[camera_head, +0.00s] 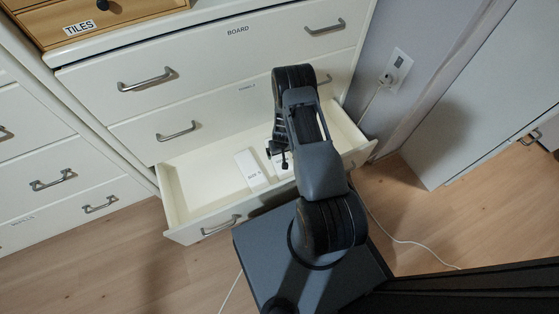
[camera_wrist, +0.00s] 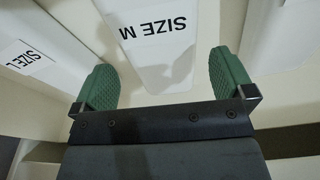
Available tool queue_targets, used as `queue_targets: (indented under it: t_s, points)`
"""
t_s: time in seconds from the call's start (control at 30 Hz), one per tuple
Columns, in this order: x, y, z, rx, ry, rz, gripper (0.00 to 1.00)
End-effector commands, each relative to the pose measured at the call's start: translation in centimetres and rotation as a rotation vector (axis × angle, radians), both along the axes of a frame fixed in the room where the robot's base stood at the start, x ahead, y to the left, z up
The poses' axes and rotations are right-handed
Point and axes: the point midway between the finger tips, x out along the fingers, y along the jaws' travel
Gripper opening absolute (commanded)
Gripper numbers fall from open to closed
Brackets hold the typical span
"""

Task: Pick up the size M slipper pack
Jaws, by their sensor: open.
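The size M slipper pack (camera_wrist: 150,62) is a white pack with a black "SIZE M" label, upside down in the wrist view. My gripper (camera_wrist: 160,72) is open, with one green fingertip on each side of the pack's near end. I cannot tell whether the fingertips touch it. A second white pack labelled "SIZE L" (camera_wrist: 48,65) lies to the left, beyond the left fingertip. In the head view my arm reaches into the open drawer (camera_head: 205,212), and its end is largely hidden. One white pack (camera_head: 250,168) shows left of the arm, its label too small to read.
Another pale edge or surface (camera_wrist: 261,32) shows right of the fingers in the wrist view. The drawer's left part is bare. Shut drawers stand above, one marked "BOARD" (camera_head: 238,31). A wooden unit marked "TILES" (camera_head: 79,28) sits on top. A white cable (camera_head: 415,241) lies on the floor.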

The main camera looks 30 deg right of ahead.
Motion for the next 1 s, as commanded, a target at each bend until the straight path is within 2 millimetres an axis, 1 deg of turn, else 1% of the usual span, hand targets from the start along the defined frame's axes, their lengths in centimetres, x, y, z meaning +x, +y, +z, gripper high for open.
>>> queue_targets:
  t_s: [0.03, 0.27, 0.5, 0.6, 0.73, 0.97, 1.0]
  points:
    - [0.0, 0.0, -0.7, 0.000, 0.001, 0.000, 1.00]
    - [0.2, 0.0, -1.9, 0.000, 0.001, 0.001, 1.00]
    - [0.5, -0.2, -5.2, 0.000, 0.000, 0.000, 1.00]
    - [0.7, -0.2, -6.1, 0.000, 0.001, 0.001, 1.00]
    - [0.8, -0.2, -6.6, 0.000, 0.001, 0.001, 1.00]
    - [0.8, -0.2, -6.6, 0.000, 0.001, 0.000, 1.00]
    - [0.8, -0.2, -6.6, 0.000, 0.000, 0.000, 0.97]
